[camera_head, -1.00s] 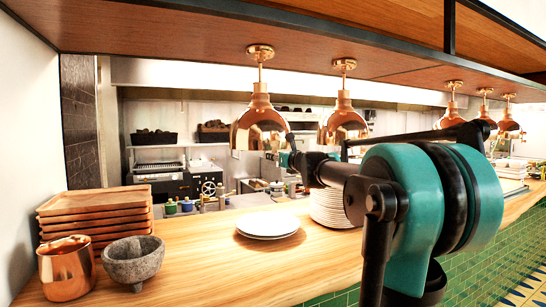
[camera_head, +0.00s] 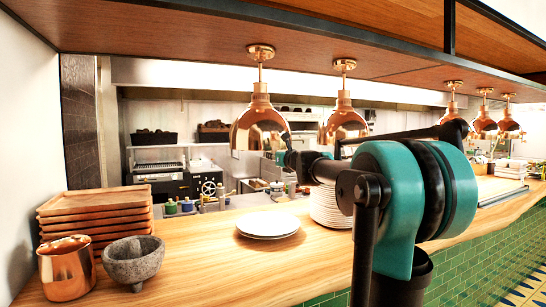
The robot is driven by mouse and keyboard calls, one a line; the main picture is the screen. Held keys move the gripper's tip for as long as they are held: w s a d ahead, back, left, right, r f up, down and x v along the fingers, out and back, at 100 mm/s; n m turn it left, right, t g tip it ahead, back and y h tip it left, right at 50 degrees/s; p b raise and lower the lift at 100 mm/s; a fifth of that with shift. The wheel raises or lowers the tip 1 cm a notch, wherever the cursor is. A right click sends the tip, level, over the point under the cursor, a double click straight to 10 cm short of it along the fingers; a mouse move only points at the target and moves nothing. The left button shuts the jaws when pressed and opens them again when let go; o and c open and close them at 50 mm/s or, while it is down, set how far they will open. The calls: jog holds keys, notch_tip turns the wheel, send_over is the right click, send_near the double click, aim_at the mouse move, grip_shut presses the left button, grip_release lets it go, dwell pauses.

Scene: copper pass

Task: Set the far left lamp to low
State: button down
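The far left lamp (camera_head: 260,128) is a copper dome on a short stem under the wooden shelf. A small pale piece (camera_head: 235,153) shows at its lower left rim; I cannot tell what it is or how the lamp is set. My arm reaches in from the right, and its dark, slim end (camera_head: 288,150) shows at the lamp's right rim. I cannot tell whether it touches the lamp. The gripper's fingers cannot be made out there. A second copper lamp (camera_head: 343,120) hangs to the right, partly behind my arm.
On the wooden counter (camera_head: 200,260) stand stacked wooden trays (camera_head: 95,205), a copper mug (camera_head: 67,268), a stone mortar (camera_head: 134,260), white plates (camera_head: 267,224) and a plate stack (camera_head: 330,206). Further copper lamps (camera_head: 484,122) hang at right. The shelf (camera_head: 180,30) runs overhead.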

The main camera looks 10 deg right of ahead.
dwell(0.4)
notch_tip(320, 180, down, 8)
jog(key=shift+f, duration=0.2)
jog(key=c, duration=1.4)
grip_release()
jog(key=shift+c, duration=0.2)
jog(key=v, duration=1.2)
